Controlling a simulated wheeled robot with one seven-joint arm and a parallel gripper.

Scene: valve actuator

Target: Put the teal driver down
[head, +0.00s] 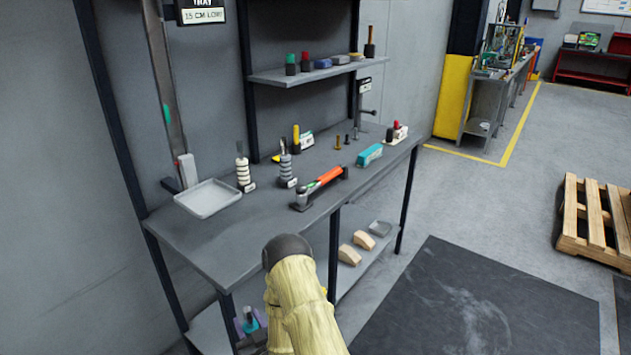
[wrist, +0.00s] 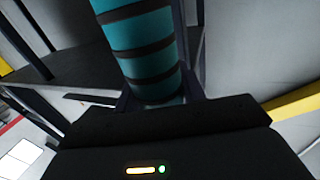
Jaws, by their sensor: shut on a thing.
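The teal driver (wrist: 145,50) fills the upper middle of the wrist view. Its handle is a teal cylinder with black bands, and its far end is cut off by the picture's top edge. My gripper (wrist: 165,95) is shut on this handle, with a dark finger on each side. In the head view, a small teal and purple piece (head: 250,322) shows left of my arm, low beside the bench's front leg; it seems to be the held driver. My gripper is mostly hidden there behind my yellow-covered arm.
A grey bench (head: 240,232) stands ahead, with an empty grey tray (head: 208,198) at its left. An orange-handled tool (head: 320,188), a teal block (head: 369,155) and striped posts (head: 244,172) stand on it. The bench's front left top is clear. A lower shelf (head: 345,285) holds wooden blocks.

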